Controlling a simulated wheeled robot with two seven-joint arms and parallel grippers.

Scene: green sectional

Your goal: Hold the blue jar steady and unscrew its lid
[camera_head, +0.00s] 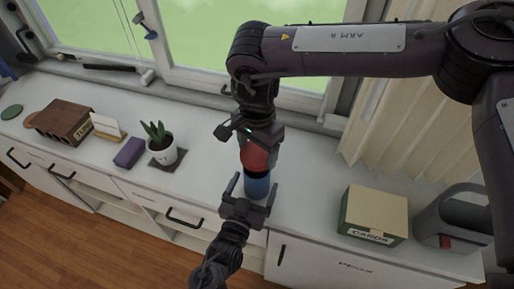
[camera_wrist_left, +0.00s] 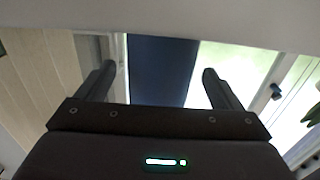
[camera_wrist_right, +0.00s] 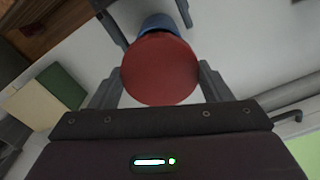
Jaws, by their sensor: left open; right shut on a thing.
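The blue jar (camera_head: 257,187) stands upright on the white cabinet top, with a red lid (camera_head: 256,157) on it. My right gripper (camera_head: 258,148) comes down from above and is shut on the lid, which fills the space between its fingers in the right wrist view (camera_wrist_right: 160,72). My left gripper (camera_head: 250,190) is low at the jar's front, open, with one finger on each side of the jar. In the left wrist view the jar (camera_wrist_left: 162,70) stands between the fingers with a gap on both sides. The jar's lower front is partly hidden by my left gripper.
A potted plant (camera_head: 162,150), a purple block (camera_head: 129,152) and a brown box (camera_head: 64,121) stand to the left. A card box (camera_head: 374,214) and a grey container (camera_head: 450,215) stand to the right. The window is behind. The counter beside the jar is clear.

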